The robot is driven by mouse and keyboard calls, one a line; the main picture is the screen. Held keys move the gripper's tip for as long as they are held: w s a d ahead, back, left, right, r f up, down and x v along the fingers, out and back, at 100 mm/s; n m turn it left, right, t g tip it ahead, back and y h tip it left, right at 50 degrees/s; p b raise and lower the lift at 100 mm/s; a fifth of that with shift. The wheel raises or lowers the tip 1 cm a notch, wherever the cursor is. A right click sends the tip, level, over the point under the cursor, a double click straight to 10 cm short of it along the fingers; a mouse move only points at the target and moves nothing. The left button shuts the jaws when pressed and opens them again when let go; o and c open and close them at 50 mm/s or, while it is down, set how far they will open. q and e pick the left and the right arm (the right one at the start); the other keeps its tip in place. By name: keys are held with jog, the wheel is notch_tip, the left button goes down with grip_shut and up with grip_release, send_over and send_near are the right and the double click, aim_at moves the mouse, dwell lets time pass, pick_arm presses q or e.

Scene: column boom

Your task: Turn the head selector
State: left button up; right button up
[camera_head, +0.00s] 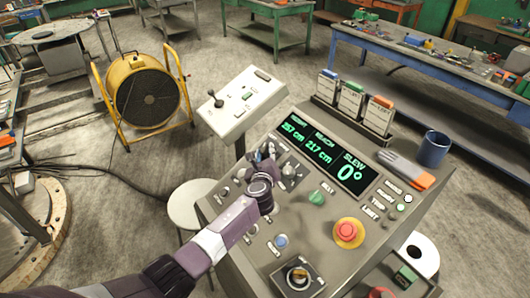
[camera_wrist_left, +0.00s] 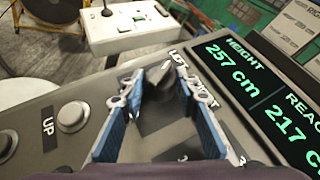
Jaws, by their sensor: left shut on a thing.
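The head selector (camera_wrist_left: 165,92) is a dark knob on the sloping grey console (camera_head: 227,195), with white lettering partly hidden around it. My left gripper (camera_head: 264,156) comes down over the upper left of the console; in the left wrist view its two blue-lined fingers (camera_wrist_left: 152,95) stand on either side of the knob and are shut on it. The fingers and wrist hide most of the knob in the head view. The console display (camera_head: 328,152) reads height 257 cm, reach 217 cm and slew 0°. My right gripper is not in view.
A red emergency button (camera_head: 347,232) on a yellow base, a green button (camera_head: 316,198) and a key switch (camera_head: 298,275) sit on the console. A blue mug (camera_head: 433,149) and gloves (camera_head: 405,168) lie along its right edge. A white control box (camera_head: 240,104) stands beyond.

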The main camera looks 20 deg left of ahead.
pick_arm(q)
jog(key=o, duration=1.2)
jog(key=shift+c, duration=0.2)
jog(key=shift+s, duration=0.1)
jog(key=v, duration=1.1)
jog(key=shift+s, duration=0.35)
jog(key=shift+d+r, duration=0.1)
jog(key=shift+r, duration=0.05)
